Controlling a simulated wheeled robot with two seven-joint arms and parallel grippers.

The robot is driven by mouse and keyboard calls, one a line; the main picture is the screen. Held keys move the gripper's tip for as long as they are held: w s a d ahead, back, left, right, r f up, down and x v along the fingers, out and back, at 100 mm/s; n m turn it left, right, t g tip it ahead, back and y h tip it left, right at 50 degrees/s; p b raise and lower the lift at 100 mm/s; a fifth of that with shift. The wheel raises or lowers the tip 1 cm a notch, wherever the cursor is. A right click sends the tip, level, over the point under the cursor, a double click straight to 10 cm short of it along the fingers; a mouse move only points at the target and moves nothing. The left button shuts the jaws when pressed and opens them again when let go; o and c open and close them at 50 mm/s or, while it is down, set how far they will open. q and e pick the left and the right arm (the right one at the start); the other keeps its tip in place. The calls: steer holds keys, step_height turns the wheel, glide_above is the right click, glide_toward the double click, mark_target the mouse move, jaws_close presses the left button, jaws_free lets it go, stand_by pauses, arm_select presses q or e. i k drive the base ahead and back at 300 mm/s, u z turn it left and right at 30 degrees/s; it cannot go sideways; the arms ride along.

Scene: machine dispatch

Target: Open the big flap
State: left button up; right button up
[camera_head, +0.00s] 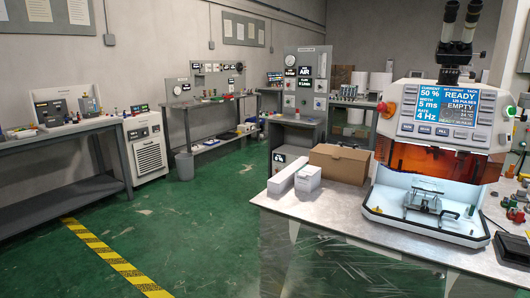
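A white bench machine (446,120) stands on the table at the right. Its front has a large orange see-through flap (430,162) below the control panel. Below the flap's lower edge, the lit white work chamber (385,200) is visible, with a small metal fixture (422,200) on its floor. I cannot tell the exact position of the flap from this one view. Neither of my grippers is in view.
The machine's screen (445,105) reads READY and EMPTY. On the table (340,215), a brown cardboard box (339,163) and two white boxes (307,178) stand left of the machine. Small coloured parts (514,208) lie at its right. Green floor (200,240) is clear at left.

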mark_target(336, 152)
steer(key=u, duration=0.85)
steer(key=i, duration=1.55)
steer(key=z, duration=0.45)
steer(key=i, duration=1.25)
steer(key=z, duration=1.05)
